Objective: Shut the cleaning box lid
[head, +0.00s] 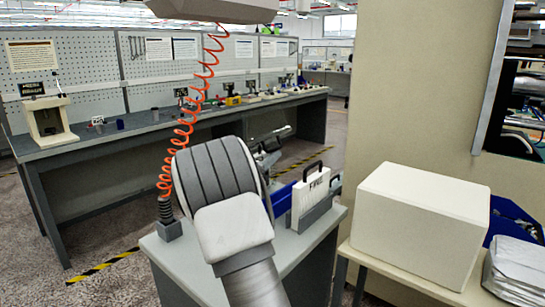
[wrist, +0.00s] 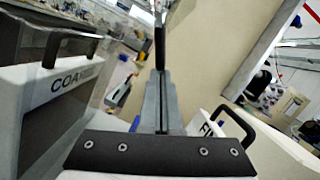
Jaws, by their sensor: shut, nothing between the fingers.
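My gripper (wrist: 161,76) shows in the middle of the wrist view, its two grey fingers pressed together with nothing between them. In the head view it is hidden behind my own arm. No lid can be made out for certain in either view, so I cannot tell whether it is open or shut. A white piece marked FINE (head: 309,194), with a dark handle, stands upright on the grey bench. Its top also shows to the right of my gripper in the wrist view (wrist: 210,127). A similar piece marked COA... (wrist: 50,100) stands at left.
A plain white box (head: 420,220) stands on a side table at right, beside silvery packets (head: 518,268). An orange coiled hose (head: 184,130) hangs down to the grey bench (head: 180,265). A long workbench (head: 130,133) with small items runs behind.

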